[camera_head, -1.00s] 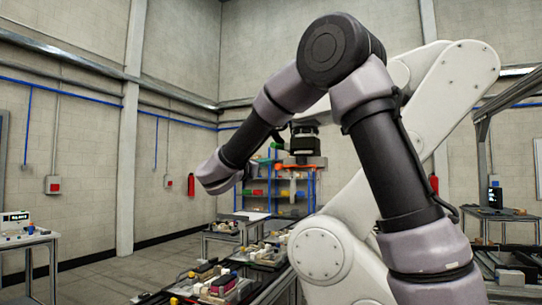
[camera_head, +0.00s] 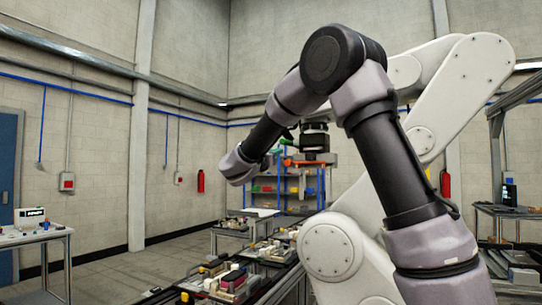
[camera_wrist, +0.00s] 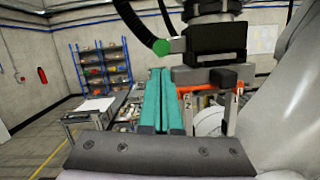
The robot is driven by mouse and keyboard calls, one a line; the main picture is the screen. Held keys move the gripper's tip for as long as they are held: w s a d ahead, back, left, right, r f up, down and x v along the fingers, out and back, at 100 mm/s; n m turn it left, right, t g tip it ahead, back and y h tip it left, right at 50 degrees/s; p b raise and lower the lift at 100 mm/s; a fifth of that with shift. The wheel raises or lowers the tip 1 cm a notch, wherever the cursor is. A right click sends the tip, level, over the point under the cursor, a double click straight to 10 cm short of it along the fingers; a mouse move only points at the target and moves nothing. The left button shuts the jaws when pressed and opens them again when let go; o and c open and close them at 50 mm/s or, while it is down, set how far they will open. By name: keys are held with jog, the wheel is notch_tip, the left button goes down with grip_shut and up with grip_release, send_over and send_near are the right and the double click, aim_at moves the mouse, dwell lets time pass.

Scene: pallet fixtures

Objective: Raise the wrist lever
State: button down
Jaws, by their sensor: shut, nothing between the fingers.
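My gripper (camera_wrist: 160,74) shows in the wrist view as two teal fingers side by side, shut and empty. In the head view its fingers are not visible; the wrist end of my arm is at left of centre. A black wrist unit (camera_wrist: 215,40) with green parts hangs just beyond and right of the fingertips. Below it is an orange bar (camera_wrist: 200,88), which may be the wrist lever; I cannot tell for sure. In the head view the black unit (camera_head: 315,139) and orange bar (camera_head: 310,162) show behind my arm. I see no clear contact with the fingers.
A large white robot arm (camera_head: 462,95) stands close behind and right of my arm. Benches with parts (camera_head: 235,278) run below. A shelf with coloured bins (camera_head: 275,186) and a red extinguisher (camera_head: 201,180) are at the back.

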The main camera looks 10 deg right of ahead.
aim_at(288, 143)
jog(key=shift+x, duration=1.45)
